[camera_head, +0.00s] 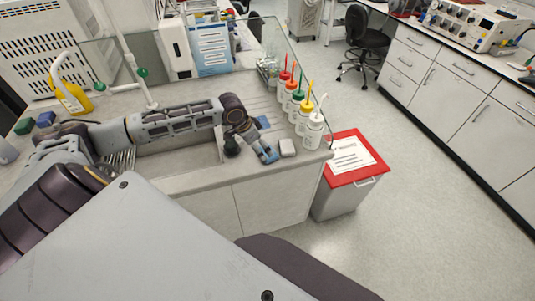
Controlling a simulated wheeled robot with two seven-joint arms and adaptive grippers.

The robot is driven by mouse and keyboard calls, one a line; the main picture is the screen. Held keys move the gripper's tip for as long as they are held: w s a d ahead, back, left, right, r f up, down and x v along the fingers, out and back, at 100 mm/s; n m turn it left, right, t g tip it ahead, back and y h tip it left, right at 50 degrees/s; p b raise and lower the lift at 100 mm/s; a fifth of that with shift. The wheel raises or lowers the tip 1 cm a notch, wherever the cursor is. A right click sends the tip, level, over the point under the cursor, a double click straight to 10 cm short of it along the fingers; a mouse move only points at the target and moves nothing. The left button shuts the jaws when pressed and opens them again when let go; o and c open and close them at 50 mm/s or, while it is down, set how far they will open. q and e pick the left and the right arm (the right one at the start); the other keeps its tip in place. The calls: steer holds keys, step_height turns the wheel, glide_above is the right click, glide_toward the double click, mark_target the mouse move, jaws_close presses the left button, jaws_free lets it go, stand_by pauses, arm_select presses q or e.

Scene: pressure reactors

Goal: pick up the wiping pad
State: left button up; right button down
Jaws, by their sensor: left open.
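A small pale block (287,147), which looks like the wiping pad, lies flat near the front right corner of the light grey bench top. My left gripper (268,154) is just left of it, low over the bench and pointing down toward the front edge. Its jaws are open and hold nothing that I can see. A narrow gap seems to lie between gripper and block. My right gripper is not in view.
Several wash bottles with coloured caps (299,105) stand in a row just behind and right of the block. A blue item (262,122) lies behind my gripper. A red-lidded bin (350,165) stands beside the bench. A yellow bottle (73,98) is far left.

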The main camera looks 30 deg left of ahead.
mark_target(264, 153)
arm_select(q)
steer(key=shift+w+d+f, duration=0.1)
steer(key=shift+f, duration=0.25)
steer(key=shift+w+f, duration=0.1)
steer(key=shift+w+d+f, duration=0.25)
steer(key=shift+w+f, duration=0.15)
steer(key=shift+f, duration=0.1)
steer(key=shift+w+d+f, duration=0.2)
steer(key=shift+w+f, duration=0.2)
steer(key=shift+f, duration=0.05)
steer(key=shift+x, duration=1.25)
steer(key=c, duration=0.8)
